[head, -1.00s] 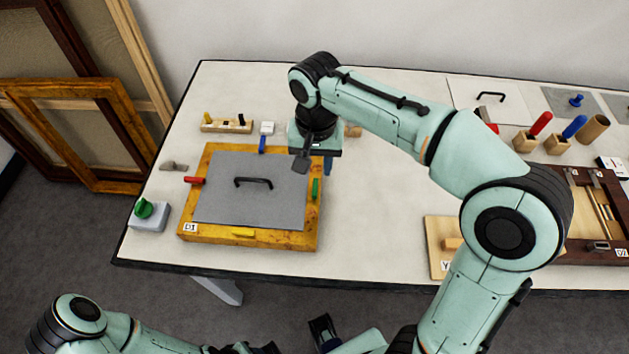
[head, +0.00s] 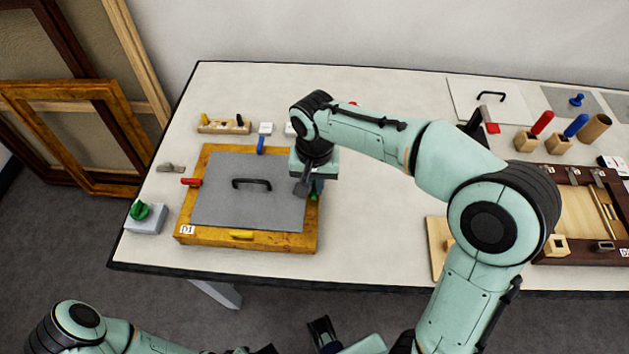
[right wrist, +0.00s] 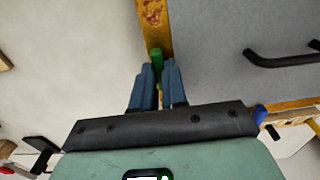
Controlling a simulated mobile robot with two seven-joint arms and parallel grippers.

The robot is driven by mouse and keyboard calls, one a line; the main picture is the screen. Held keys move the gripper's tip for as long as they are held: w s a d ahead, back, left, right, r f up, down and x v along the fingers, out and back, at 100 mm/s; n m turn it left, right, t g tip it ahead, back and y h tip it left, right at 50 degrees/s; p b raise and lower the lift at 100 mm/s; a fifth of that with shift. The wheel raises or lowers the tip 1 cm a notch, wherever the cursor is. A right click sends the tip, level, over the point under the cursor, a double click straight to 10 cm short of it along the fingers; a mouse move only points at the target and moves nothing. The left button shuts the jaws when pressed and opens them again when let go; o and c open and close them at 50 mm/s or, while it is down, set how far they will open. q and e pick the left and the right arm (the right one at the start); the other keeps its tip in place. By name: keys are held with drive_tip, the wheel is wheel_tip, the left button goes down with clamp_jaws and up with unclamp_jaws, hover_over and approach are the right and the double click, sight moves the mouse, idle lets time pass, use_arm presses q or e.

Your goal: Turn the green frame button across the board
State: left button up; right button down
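The green frame button (head: 314,196) is on the right rail of the golden wooden frame (head: 275,242), beside the grey board (head: 235,210). My right gripper (head: 318,187) points down over that rail and partly hides the button in the head view. In the right wrist view, the green button (right wrist: 156,56) shows between the tips of the two blue fingers of my right gripper (right wrist: 158,68). The fingers stand a little apart; contact with the button is not clear. Only a part of my left gripper (head: 324,334) seems to show at the bottom edge.
A red button (head: 191,182), a blue button (head: 260,145) and a yellow button (head: 242,235) sit on the other rails. The board's black handle (head: 252,184) stands up. A grey box with a green knob (head: 140,210) is at left. Free table lies right of the frame.

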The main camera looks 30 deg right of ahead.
use_arm(q)
drive_tip(key=shift+r, duration=0.15)
use_arm(e)
drive_tip(key=shift+n, duration=0.5)
drive_tip(key=n+p, duration=0.1)
drive_tip(key=n, duration=0.2)
drive_tip(key=shift+r, duration=0.1)
drive_tip(key=n+p, duration=0.1)
drive_tip(key=n, duration=0.4)
drive_tip(key=shift+p, duration=0.4)
drive_tip(key=n+p, duration=0.1)
drive_tip(key=n, duration=0.3)
drive_tip(key=shift+n, duration=0.4)
use_arm(q)
drive_tip(key=r, duration=0.1)
drive_tip(key=w+r, duration=0.1)
drive_tip(key=r, duration=0.1)
drive_tip(key=w+r+p, duration=0.1)
drive_tip(key=r, duration=0.1)
drive_tip(key=shift+w, duration=0.15)
use_arm(e)
drive_tip(key=n, duration=0.4)
drive_tip(key=shift+n, duration=0.3)
drive_tip(key=c, duration=1.2)
unclamp_jaws()
drive_tip(key=shift+o, duration=0.2)
